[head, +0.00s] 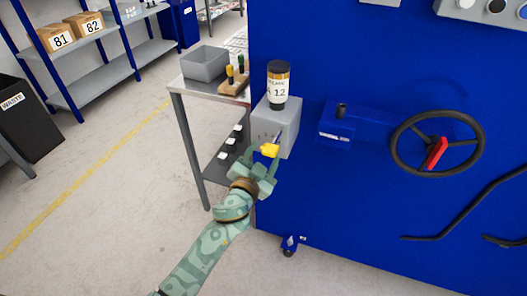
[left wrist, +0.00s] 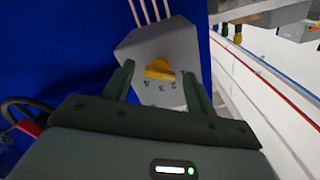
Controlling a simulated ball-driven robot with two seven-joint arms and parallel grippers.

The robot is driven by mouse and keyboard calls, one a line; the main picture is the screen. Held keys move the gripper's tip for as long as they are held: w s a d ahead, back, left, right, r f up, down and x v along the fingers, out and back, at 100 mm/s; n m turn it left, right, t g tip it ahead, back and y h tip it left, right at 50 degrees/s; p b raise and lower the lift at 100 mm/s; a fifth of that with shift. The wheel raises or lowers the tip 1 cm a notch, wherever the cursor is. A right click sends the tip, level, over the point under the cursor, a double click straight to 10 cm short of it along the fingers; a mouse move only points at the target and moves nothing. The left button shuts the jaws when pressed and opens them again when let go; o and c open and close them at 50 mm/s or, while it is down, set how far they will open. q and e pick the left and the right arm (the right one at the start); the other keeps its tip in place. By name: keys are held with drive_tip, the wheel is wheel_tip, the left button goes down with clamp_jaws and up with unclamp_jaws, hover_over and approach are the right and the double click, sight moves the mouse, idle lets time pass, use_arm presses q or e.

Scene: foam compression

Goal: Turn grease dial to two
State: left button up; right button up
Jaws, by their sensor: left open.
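The grease dial is a yellow knob (head: 269,150) on the front of a grey box (head: 287,120) fixed to the blue machine. In the left wrist view the knob (left wrist: 159,70) sits on the grey box (left wrist: 155,45), with printed numbers beside it, a 2 and a 3 among them. Which number the knob points to is unclear. My left gripper (head: 264,160) is at the knob, and in the left wrist view its open fingers (left wrist: 158,82) stand either side of it, with gaps visible. My right gripper is out of view.
A bottle labelled 12 (head: 278,85) stands on top of the grey box. To its right are a black handwheel with a red handle (head: 437,153) and a blue block (head: 337,122). A metal cart (head: 185,85) with a grey bin (head: 205,63) stands left.

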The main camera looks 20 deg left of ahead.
use_arm(q)
drive_tip(key=shift+c, duration=0.6)
drive_tip(key=c, duration=0.9)
drive_tip(key=shift+o, duration=0.2)
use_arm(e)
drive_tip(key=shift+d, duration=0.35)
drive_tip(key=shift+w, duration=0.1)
use_arm(q)
drive_tip(key=shift+m, duration=3.8)
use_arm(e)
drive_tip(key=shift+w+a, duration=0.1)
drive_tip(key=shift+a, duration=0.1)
use_arm(q)
drive_tip(key=shift+s, duration=0.1)
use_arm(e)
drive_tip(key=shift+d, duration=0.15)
use_arm(q)
drive_tip(key=o, duration=1)
